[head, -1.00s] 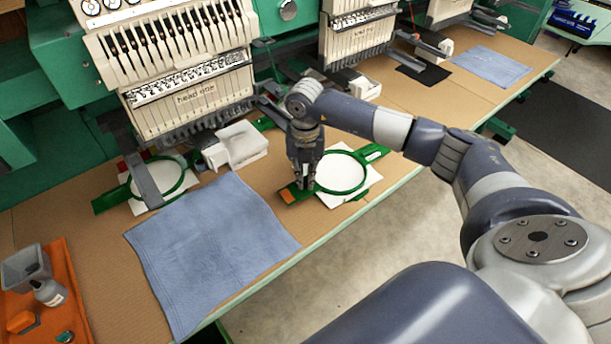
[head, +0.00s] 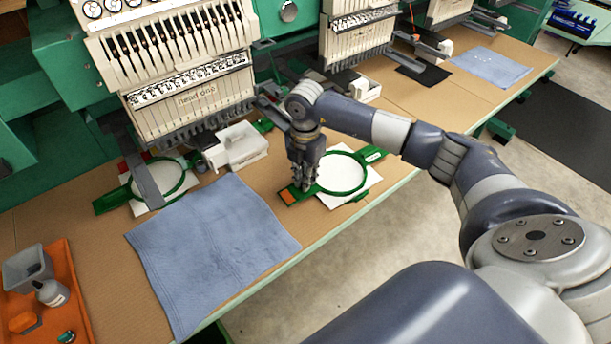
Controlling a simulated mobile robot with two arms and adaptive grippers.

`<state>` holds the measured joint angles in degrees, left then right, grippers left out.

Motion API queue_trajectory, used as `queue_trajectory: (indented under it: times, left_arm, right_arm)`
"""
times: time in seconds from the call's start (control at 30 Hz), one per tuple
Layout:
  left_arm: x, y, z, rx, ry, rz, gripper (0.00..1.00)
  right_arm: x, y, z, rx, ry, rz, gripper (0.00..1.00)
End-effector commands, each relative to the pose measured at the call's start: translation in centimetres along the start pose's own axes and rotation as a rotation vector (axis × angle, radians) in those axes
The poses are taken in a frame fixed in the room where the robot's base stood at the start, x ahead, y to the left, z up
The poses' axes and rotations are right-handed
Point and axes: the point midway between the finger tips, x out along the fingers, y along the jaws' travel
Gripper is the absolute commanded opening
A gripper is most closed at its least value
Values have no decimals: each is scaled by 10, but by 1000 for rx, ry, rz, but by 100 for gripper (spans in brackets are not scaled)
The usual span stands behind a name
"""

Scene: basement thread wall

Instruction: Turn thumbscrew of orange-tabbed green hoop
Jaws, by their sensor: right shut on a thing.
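The orange-tabbed green hoop (head: 363,181) lies on the table over a white sheet, its orange tab (head: 287,196) at its left end. My right gripper (head: 304,188) points down at the hoop's left side, just right of the orange tab. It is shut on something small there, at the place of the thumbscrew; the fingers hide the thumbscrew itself. My left gripper is out of view.
Another green hoop (head: 110,200) with white fabric lies at the left under the machine head (head: 190,95). A blue cloth (head: 210,250) covers the table's front. An orange tray (head: 60,265) with a bottle and grey bin is at far left. A white box (head: 238,148) stands behind.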

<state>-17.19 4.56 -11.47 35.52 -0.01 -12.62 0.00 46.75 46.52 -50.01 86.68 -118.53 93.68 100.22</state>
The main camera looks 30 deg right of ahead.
Motion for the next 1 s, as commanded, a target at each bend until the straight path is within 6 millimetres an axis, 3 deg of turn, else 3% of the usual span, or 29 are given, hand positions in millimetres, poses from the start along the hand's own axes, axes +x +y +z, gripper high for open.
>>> queue_trajectory:
  times: [0.5,1.0]
  left_arm:
    - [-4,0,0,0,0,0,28]
    - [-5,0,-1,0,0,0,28]
  right_arm:
    - [0,0,0,182,1,0,0]
    - [0,0,0,238,1,0,0]
